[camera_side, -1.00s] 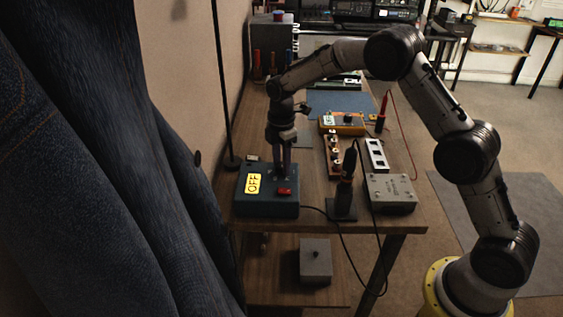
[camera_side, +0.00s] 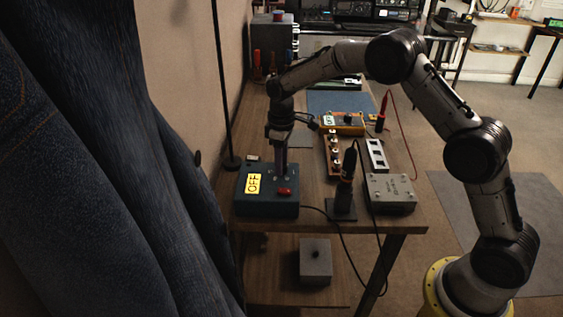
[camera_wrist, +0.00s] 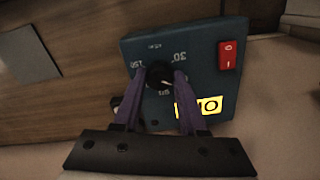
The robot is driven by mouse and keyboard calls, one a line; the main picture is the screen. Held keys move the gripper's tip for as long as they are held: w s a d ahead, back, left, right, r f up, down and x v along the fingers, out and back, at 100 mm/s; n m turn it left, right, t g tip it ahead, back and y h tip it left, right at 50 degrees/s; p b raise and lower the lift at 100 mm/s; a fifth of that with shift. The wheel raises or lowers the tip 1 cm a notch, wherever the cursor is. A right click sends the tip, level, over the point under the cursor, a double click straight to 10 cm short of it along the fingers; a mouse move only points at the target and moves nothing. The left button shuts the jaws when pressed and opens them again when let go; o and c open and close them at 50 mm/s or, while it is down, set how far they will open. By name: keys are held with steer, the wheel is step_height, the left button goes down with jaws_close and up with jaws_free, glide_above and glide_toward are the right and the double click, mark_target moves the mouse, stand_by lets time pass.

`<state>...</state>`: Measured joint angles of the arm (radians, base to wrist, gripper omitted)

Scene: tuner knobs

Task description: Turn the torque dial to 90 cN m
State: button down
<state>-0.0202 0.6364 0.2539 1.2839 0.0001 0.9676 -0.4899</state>
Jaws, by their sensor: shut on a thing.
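The torque dial is a small black knob (camera_wrist: 158,76) on the face of a dark blue box (camera_wrist: 203,47). In the wrist view, printed numbers ring it, with 30 at its upper right; others are blurred or partly hidden. A pale mark shows on the knob's lower right. My gripper (camera_wrist: 159,80) is shut on the knob, one purple finger on each side. In the side view, my gripper (camera_side: 280,174) points down onto the top of the box (camera_side: 256,209), and its fingers hide the knob.
A black stand (camera_side: 342,198) holding an iron-like tool and a grey metal box (camera_side: 391,193) are to the right. A thin dark pole (camera_side: 222,80) rises at the left.

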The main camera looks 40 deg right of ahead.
steer(key=m, duration=0.5)
steer(key=shift+r+m, duration=0.1)
steer(key=shift+m, duration=0.2)
steer(key=m, duration=0.5)
steer(key=shift+m, duration=0.4)
steer(key=shift+c, duration=2.3)
jaws_free()
step_height(320, 180, up, 14)
